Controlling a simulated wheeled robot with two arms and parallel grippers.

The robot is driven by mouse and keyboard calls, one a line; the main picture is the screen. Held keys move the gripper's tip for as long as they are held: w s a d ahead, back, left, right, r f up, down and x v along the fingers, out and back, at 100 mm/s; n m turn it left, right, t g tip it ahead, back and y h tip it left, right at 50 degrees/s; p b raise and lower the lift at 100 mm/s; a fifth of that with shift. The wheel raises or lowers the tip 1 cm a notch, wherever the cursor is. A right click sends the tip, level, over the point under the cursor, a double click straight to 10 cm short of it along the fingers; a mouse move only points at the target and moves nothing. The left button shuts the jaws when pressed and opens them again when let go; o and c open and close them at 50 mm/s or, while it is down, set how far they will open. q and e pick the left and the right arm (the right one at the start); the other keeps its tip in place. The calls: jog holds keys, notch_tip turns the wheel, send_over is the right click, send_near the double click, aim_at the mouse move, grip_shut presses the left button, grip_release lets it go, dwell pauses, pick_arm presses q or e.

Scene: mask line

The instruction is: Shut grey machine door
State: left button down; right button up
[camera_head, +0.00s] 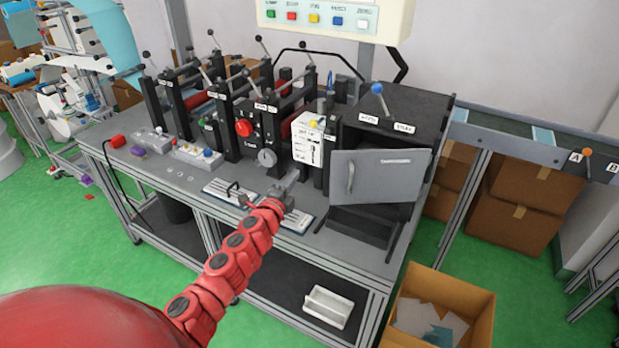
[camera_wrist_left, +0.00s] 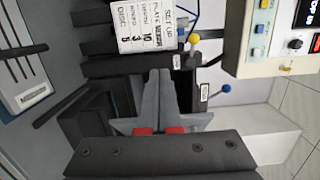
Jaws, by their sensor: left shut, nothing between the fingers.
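The grey machine door (camera_head: 395,172) stands open at the front right of the dark machine housing (camera_head: 395,108), with its flat face and handle (camera_head: 350,178) toward me. My left gripper (camera_head: 291,180) is to the left of the door, above the front of the bench, and apart from it. Its fingers are shut and empty; they also show together in the left wrist view (camera_wrist_left: 159,78), pointing toward the machine. I cannot make out the door clearly in the wrist view. My right gripper is not in view.
A white paper label (camera_head: 308,140) hangs on the machine left of the door. Flat panels (camera_head: 232,192) lie on the bench (camera_head: 170,178) under my left arm. A cardboard box (camera_head: 448,287) stands on the green floor at the right. A control panel (camera_head: 330,18) hangs above.

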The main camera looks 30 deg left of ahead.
pick_arm(q)
jog(key=d+f+m+b, duration=0.1)
jog(key=d+f, duration=0.3)
jog(key=d, duration=0.4)
jog(key=d+f+b, duration=0.1)
jog(key=d+f, duration=0.3)
jog(key=d, duration=0.4)
jog(key=n+g+y, duration=0.3)
jog(key=n+y, duration=0.3)
jog(key=y, duration=0.1)
send_near(331, 185)
jog(key=p+x, duration=0.2)
jog(key=x, duration=0.5)
jog(key=shift+f+p, duration=0.1)
jog(key=shift+p, duration=0.3)
